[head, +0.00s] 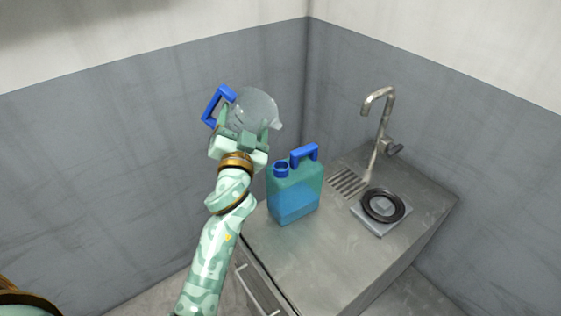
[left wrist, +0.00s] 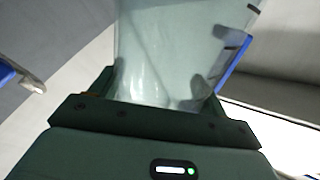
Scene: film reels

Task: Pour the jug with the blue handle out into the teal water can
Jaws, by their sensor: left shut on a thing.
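The clear jug (head: 254,106) with a blue handle (head: 213,105) is held up behind and left of the can, its spout pointing right. My left gripper (head: 244,130) is shut around the jug's body; the jug also shows between the fingers in the left wrist view (left wrist: 160,55). The jug looks roughly upright; I cannot tell how much it holds. The teal water can (head: 296,192) stands upright on the counter, with a blue handle on top and a blue-rimmed neck (head: 281,168) at its left. The jug is apart from the can. My right gripper is not in view.
A black film reel (head: 383,205) lies on a grey stand at the right. Grey walls meet in a corner behind. The counter's front is clear.

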